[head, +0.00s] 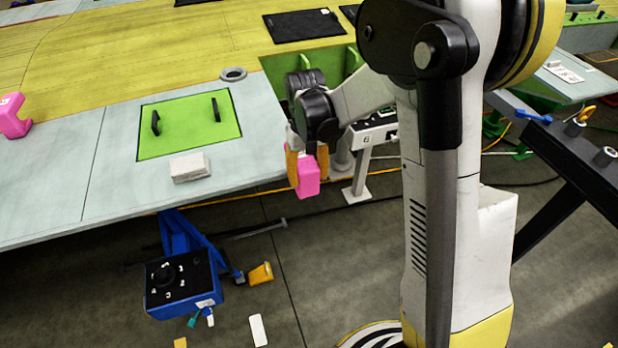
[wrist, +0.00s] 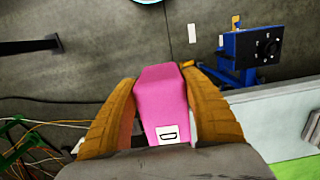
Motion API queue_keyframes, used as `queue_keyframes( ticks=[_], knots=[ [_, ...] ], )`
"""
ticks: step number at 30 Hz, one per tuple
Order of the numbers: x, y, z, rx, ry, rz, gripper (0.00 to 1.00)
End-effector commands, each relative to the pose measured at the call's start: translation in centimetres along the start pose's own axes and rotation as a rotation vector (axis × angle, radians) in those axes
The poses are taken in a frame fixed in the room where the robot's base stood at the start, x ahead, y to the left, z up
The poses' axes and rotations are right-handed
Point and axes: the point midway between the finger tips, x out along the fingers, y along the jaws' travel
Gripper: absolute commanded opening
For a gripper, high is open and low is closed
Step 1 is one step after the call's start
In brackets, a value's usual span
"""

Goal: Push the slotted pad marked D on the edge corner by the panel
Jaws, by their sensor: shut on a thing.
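The pink pad (head: 308,177) is between the fingers of my gripper (head: 305,168), near the corner of the grey wing panel's edge (head: 262,150). In the wrist view the pink pad (wrist: 162,98) shows a white label with the letter D. My gripper (wrist: 165,95) is shut on it, one orange-brown finger on each side. The pad's slot is hidden from me. In the head view the pad is at or just beyond the panel corner; I cannot tell if it touches the edge. The green panel (head: 190,122) with two black handles lies on the wing's surface to the left.
Another pink pad (head: 14,117) sits at the far left. A pale stack of cloths (head: 190,167) and a grey ring (head: 233,74) lie on the wing. A blue stand with a black top (head: 180,282) is on the floor below. A white post (head: 360,175) stands right of my gripper.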

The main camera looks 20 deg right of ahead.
Motion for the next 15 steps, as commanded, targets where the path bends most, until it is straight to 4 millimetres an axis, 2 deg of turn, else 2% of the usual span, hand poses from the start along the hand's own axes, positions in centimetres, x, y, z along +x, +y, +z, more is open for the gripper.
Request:
queue_keyframes(
  ticks=[15],
  knots=[
    [0.0, 0.0, -1.6, 0.0, 0.0, 0.0, 0.19]
  ],
)
